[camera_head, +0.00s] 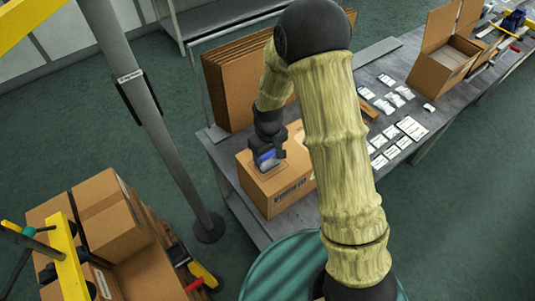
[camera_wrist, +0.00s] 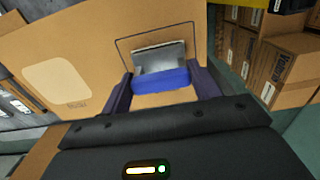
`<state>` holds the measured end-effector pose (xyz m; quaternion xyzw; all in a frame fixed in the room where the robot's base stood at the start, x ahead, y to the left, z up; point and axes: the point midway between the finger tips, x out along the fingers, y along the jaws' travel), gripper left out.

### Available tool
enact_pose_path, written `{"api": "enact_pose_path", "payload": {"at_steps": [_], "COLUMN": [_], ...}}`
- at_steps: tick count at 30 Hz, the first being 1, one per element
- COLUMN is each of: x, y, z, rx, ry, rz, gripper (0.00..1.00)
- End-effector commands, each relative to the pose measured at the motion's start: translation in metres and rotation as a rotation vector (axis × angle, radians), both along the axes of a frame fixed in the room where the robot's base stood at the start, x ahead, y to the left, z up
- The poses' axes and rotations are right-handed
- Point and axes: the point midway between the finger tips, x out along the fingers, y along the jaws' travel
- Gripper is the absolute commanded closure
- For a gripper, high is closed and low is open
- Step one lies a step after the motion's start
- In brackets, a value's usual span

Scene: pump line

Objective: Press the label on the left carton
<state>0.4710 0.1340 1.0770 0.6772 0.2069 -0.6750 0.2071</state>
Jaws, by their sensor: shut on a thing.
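The left carton (camera_head: 285,191) is a closed brown box at the near left end of the grey table. My gripper (camera_head: 267,158) is over its top face, and it also shows in the wrist view (camera_wrist: 163,88). The gripper is shut on a blue block (camera_wrist: 162,81), which shows as a small blue patch in the head view (camera_head: 265,157). A silvery grey piece (camera_wrist: 158,58) shows at the block's far edge, inside a dark outline printed on the carton (camera_wrist: 105,55). I cannot tell whether this piece is the label, or whether the block touches the carton.
Flat brown cartons (camera_head: 232,88) stand in a rack behind the carton. Several white packets and cards (camera_head: 395,100) lie along the table. An open carton (camera_head: 440,70) stands farther right. Stacked cartons (camera_head: 108,220) are at lower left, near a grey post (camera_head: 160,120).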

Motion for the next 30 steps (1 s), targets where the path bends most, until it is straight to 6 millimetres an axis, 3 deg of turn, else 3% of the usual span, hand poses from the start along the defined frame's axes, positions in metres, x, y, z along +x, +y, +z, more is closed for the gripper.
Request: {"api": "enact_pose_path", "payload": {"at_steps": [8,30], "x": [-0.001,0.000], "y": [-0.001,0.000], "z": [0.001,0.050], "rx": [-0.003,-0.001], "ry": [0.006,0.001], "rz": [-0.001,0.000], "gripper": [0.57,0.57]}}
